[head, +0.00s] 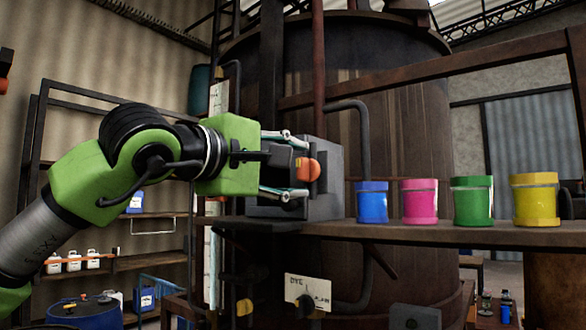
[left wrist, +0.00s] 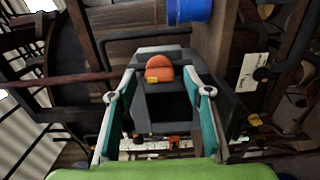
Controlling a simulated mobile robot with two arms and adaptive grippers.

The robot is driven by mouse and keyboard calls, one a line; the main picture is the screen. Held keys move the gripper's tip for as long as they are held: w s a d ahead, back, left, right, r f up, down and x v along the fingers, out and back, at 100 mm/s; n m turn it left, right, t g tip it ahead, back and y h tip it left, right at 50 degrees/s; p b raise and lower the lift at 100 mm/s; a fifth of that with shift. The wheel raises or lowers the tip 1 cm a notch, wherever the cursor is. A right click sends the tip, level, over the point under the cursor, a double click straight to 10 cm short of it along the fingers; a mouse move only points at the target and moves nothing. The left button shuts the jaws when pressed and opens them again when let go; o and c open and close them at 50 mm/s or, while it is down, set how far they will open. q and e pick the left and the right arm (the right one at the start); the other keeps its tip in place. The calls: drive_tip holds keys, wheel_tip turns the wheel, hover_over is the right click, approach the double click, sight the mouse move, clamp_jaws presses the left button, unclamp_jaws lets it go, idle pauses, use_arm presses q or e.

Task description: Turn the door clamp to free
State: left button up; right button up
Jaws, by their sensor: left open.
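A dark grey box (head: 325,205) stands on the shelf in front of the vat. On it is an orange rounded knob (head: 308,169), which looks like the door clamp; it has a small yellow mark in the left wrist view (left wrist: 160,68). My left gripper (head: 290,165) is open at the box, one finger above and one below the knob's height. In the left wrist view my gripper (left wrist: 160,95) has its teal-padded fingers apart, with the knob just beyond and between the tips. I cannot tell whether either finger touches the box. My right gripper is not in view.
Blue (head: 371,203), pink (head: 419,203), green (head: 472,202) and yellow (head: 535,201) pots stand in a row on the shelf (head: 440,233) right of the box. A large vat (head: 400,130) stands behind.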

use_arm(q)
drive_tip(key=v, duration=1.2)
